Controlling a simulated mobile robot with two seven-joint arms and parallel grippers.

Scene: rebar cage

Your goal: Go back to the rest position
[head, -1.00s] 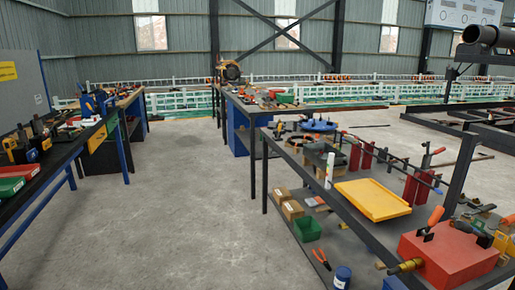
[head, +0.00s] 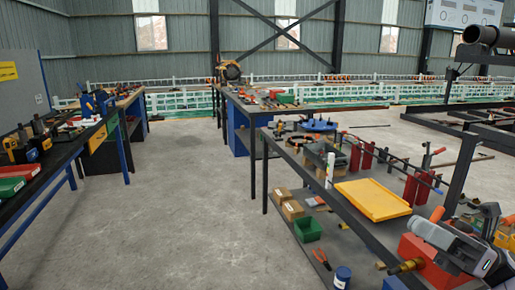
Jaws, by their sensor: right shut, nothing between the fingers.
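My right gripper (head: 440,240) is in the head view at the lower right, with grey and white parts of my right arm around it. It is shut and empty. It shows in front of the red box (head: 413,250) on the near right workbench and hides much of that box. I cannot tell how far above the box it is. My left gripper is not in view.
A yellow tray (head: 372,199), red clamps and a green bin (head: 307,229) are on the right workbench and its lower shelf. A tool bench with a red bin (head: 12,187) stands at left. The grey floor (head: 180,215) between is clear.

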